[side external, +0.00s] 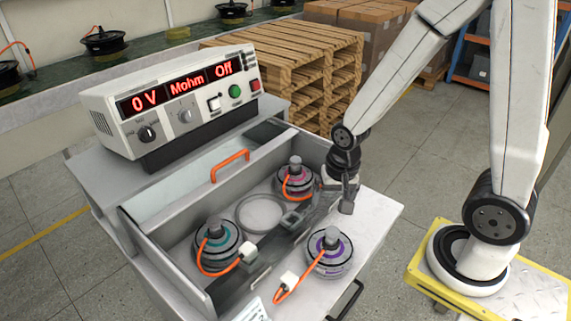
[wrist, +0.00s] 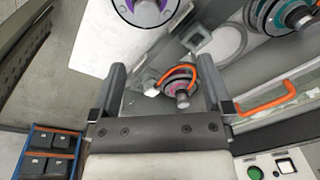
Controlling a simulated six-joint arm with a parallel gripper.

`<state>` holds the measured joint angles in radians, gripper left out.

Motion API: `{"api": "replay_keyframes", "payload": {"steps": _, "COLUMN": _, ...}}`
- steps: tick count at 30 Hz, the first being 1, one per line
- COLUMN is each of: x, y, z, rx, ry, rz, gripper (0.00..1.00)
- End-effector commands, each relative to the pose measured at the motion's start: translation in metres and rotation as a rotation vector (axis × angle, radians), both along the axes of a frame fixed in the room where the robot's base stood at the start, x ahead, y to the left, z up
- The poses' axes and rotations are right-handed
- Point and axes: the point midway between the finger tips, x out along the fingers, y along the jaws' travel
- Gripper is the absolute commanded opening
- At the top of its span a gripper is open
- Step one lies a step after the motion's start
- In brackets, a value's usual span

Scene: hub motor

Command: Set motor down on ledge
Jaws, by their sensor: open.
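The purple-marked motor (side external: 330,252) stands upright on the light ledge (side external: 378,210) at the front right, its orange cable ending in a white plug (side external: 289,281). It shows cut off at the top of the wrist view (wrist: 146,8). The pink-marked motor (side external: 295,184) and the teal-marked motor (side external: 217,250) stand inside the grey tray. My gripper (side external: 340,192) is open and empty, just right of the pink motor. In the wrist view the pink motor (wrist: 180,84) shows between the spread fingers; contact cannot be told.
An empty round seat (side external: 260,213) lies between the pink and teal motors. A clear lid with an orange handle (side external: 230,165) stands behind the tray. The tester (side external: 175,103) reads 0 V and Off. Wooden pallets (side external: 300,70) stand behind.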

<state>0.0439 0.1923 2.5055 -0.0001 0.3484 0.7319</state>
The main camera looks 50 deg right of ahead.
Motion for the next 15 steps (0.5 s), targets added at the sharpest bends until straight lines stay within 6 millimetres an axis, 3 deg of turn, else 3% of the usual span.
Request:
{"api": "replay_keyframes", "payload": {"steps": 9, "x": 0.003, "y": 0.008, "z": 0.029, "rx": -0.069, "ry": -0.089, "rz": 0.498, "gripper": 1.0}}
{"api": "replay_keyframes", "payload": {"steps": 15, "x": 0.003, "y": 0.011, "z": 0.039, "rx": -0.109, "ry": -0.12, "rz": 0.702, "gripper": 1.0}}
